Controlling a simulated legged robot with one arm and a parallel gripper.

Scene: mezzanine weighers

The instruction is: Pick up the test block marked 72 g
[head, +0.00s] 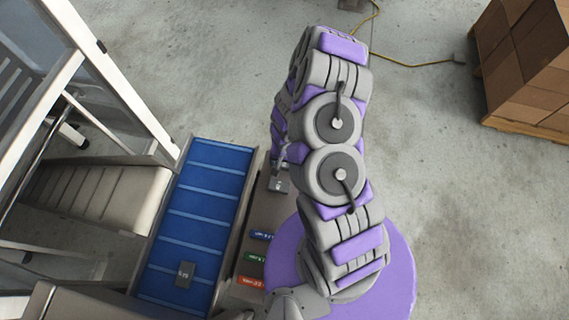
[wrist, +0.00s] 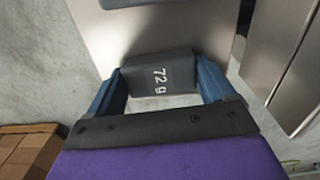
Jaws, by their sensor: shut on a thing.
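The dark grey test block (wrist: 178,72), marked "72 g" in white, sits between the two blue fingers of my gripper (wrist: 160,78) in the wrist view. The fingers press on its two sides, and the gripper is shut on it. A small dark grey block also shows below my arm in the head view (head: 278,185), at the edge of the steel surface; its marking is too small to read there. My arm hides most of the gripper in that view. I cannot tell whether the block is clear of the surface beneath.
A blue ribbed conveyor belt (head: 200,215) runs left of my arm, with another dark marked block (head: 184,274) near its lower end. Blue, green (head: 255,257) and red labels line the steel edge. Cartons on a pallet (head: 525,65) stand right; open floor lies between.

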